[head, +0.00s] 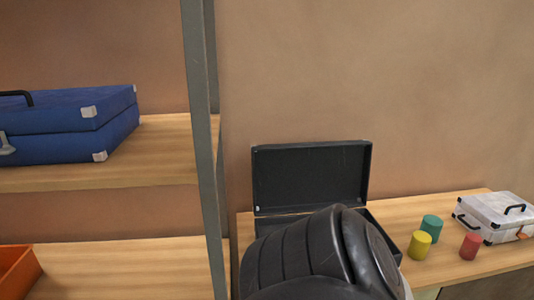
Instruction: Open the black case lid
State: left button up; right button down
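The black case (379,229) stands on a wooden surface against the wall. Its lid (310,178) is raised to about upright at the back, with the dark inside of the lid facing me. A large dark part of my own arm covers most of the case's base and front. Neither gripper's fingers show in the head view, so I cannot see whether one touches the case or the lid.
A yellow cylinder (420,245), a green cylinder (431,228) and a red cylinder (470,246) stand right of the case. A white case (494,215) is shut beyond them. A metal shelf post (204,130) rises left, beside a blue case (70,125) and an orange bin (18,272).

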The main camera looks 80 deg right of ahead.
aim_at(305, 178)
jog(key=u, duration=0.65)
jog(key=k, duration=1.6)
jog(key=z, duration=0.85)
